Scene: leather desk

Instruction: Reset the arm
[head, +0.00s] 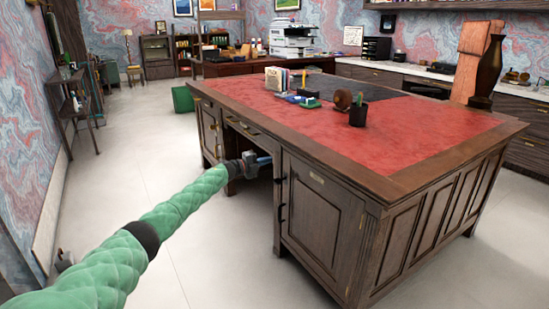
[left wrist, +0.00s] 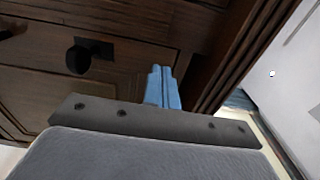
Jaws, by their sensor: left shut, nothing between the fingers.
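My left arm, in a green sleeve, reaches in from the lower left of the head view. My left gripper (head: 263,160) is at the front of the wooden desk (head: 325,207), near the knee opening beside the right-hand cabinet door. In the left wrist view its blue fingers (left wrist: 164,88) are together, with nothing between them. Dark wood panels and a black knob (left wrist: 88,55) show close beyond the fingers. I cannot tell whether the fingers touch the wood.
The red leather desktop (head: 410,132) carries books (head: 276,80), a small potted cactus (head: 358,112) and other small items. A dark vase (head: 488,72) stands at the right. A green box (head: 183,99) is on the floor behind the desk's left side.

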